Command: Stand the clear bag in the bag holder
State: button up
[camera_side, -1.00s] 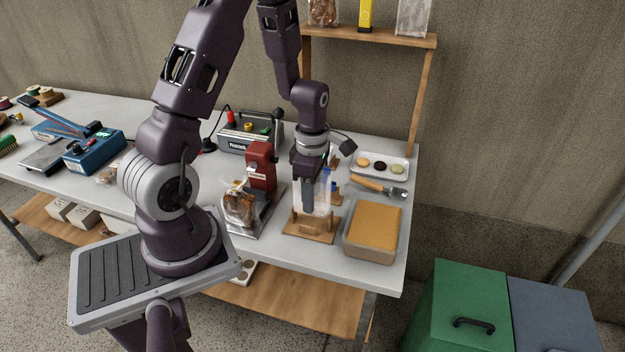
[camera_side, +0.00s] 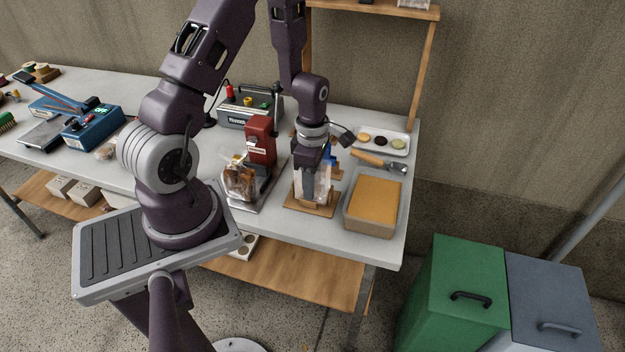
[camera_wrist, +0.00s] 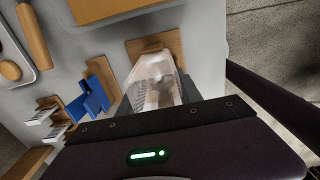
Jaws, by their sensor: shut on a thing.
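My gripper (camera_side: 311,180) points down over the wooden bag holder (camera_side: 325,211) and is shut on the clear bag (camera_side: 309,191). The bag looks upright, its lower end close to the holder's base. In the wrist view the clear see-through bag (camera_wrist: 157,82) runs out from between my fingers, with the wooden holder (camera_wrist: 163,42) beyond it. My fingers and the bag hide much of the holder. I cannot tell whether the bag's bottom rests on it.
A tan-filled pan (camera_side: 373,205) stands close on the right. A red device (camera_side: 260,143) with a bagged item (camera_side: 238,181) stands close on the left. Blue pieces (camera_wrist: 92,97) on small wooden stands lie beside the holder. Behind are a scoop (camera_side: 380,160) and white tray (camera_side: 398,145).

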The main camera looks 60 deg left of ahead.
jog(key=shift+f, duration=0.2)
jog(key=o, duration=0.8)
jog(key=shift+o, duration=0.2)
jog(key=d+r+m+t, duration=0.1)
jog(key=d+r+m, duration=0.15)
jog(key=r, duration=0.55)
jog(key=d+r+m, duration=0.1)
jog(key=r+m, duration=0.2)
jog(key=r, duration=0.5)
jog(key=s+d+r+m+t, duration=0.2)
jog(key=s+d+r+m, duration=0.3)
jog(key=m, duration=0.5)
jog(key=s+d+r+m+t, duration=0.2)
jog(key=s+d+r+m, duration=0.3)
jog(key=s+r+m, duration=0.3)
jog(key=m, duration=0.3)
jog(key=shift+s+r+t, duration=0.3)
jog(key=shift+s+r, duration=0.05)
jog(key=shift+r, duration=0.05)
